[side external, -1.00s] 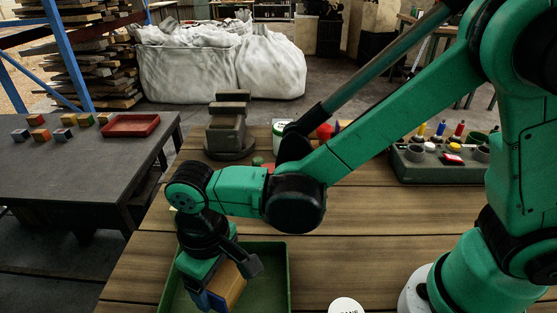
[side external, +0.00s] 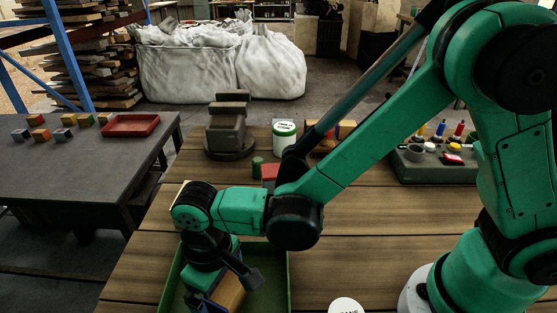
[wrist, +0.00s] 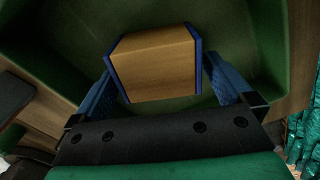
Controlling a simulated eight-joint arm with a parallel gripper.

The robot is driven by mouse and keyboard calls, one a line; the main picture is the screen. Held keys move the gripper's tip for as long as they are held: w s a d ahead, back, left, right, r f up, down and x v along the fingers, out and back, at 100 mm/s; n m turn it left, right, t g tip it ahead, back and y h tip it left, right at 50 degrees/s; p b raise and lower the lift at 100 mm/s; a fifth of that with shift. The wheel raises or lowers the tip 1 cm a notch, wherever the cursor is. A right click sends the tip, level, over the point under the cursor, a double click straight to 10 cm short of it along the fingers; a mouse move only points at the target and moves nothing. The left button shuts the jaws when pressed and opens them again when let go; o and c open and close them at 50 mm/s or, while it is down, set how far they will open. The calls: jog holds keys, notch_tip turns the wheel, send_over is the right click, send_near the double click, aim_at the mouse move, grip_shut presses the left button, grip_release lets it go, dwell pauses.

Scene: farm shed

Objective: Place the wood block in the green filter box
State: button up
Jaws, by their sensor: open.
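The wood block (side external: 230,293) is light brown and sits low inside the green filter box (side external: 284,275). In the wrist view the block (wrist: 157,62) has blue strips along its left and right sides and lies over the green floor of the box (wrist: 62,42). My gripper (side external: 222,302) points down into the box, with the block between its blue fingers. In the wrist view my gripper (wrist: 162,82) is open, with a finger near each side of the block. The block's underside is hidden, so I cannot tell whether it touches the floor.
A grey tray of small items (side external: 435,160) is at the right. A side table at left holds a red tray (side external: 131,125) and small blocks.

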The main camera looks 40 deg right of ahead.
notch_tip(320, 180, up, 11)
jog(key=d+r+m+t, duration=0.1)
jog(key=d+m+t, duration=0.3)
jog(key=d, duration=1.7)
jog(key=t, duration=0.3)
jog(key=shift+r+m, duration=0.2)
jog(key=shift+m, duration=0.1)
